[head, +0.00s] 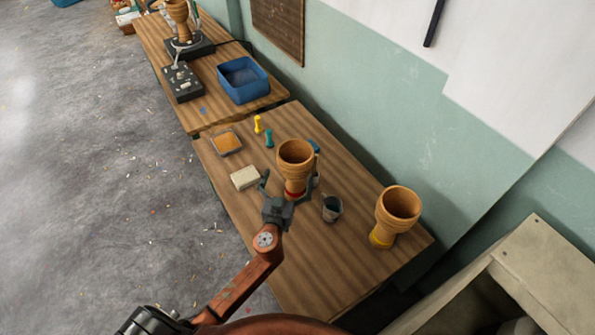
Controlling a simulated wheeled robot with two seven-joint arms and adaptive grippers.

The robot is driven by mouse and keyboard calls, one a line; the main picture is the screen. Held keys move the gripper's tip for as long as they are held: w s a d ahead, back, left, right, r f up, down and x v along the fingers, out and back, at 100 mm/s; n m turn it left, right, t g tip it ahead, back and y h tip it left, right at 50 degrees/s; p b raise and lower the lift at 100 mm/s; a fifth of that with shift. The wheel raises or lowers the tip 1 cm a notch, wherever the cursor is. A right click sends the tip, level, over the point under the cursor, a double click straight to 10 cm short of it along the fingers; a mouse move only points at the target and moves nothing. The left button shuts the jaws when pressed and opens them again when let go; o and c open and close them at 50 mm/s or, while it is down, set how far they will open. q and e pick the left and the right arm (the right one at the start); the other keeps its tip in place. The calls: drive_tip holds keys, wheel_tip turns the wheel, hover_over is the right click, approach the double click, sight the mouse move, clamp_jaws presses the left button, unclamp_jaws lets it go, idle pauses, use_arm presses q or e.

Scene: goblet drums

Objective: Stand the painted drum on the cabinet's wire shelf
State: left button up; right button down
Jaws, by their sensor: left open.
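A wooden goblet drum with a red band (295,160) stands upright on the near bench, its open bowl facing up. A second goblet drum with a yellow band at its foot (396,207) stands at the bench's right end. Which of them is the painted drum I cannot tell for sure. My left gripper (289,192) is open, with its fingers on either side of the red-banded drum's lower part; contact is not clear. A beige cabinet-like body (536,262) shows at the lower right; no wire shelf can be made out. My right gripper is not in view.
The near bench (335,270) also bears a grey cup (332,208), a pale block (244,178), an orange-filled tray (226,142) and small yellow and teal pieces. A far bench holds a blue bin (243,80) and another drum on a dark stand. The bench's front part is clear.

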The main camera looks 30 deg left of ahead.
sight(299, 150)
use_arm(q)
drive_tip(key=w, duration=0.1)
drive_tip(key=w+r, duration=0.1)
drive_tip(key=w, duration=0.1)
drive_tip(key=shift+w, duration=0.25)
drive_tip(key=x, duration=0.2)
drive_tip(key=shift+w+f, duration=0.15)
drive_tip(key=shift+w, duration=0.2)
drive_tip(key=shift+a, duration=0.1)
drive_tip(key=c, duration=1.9)
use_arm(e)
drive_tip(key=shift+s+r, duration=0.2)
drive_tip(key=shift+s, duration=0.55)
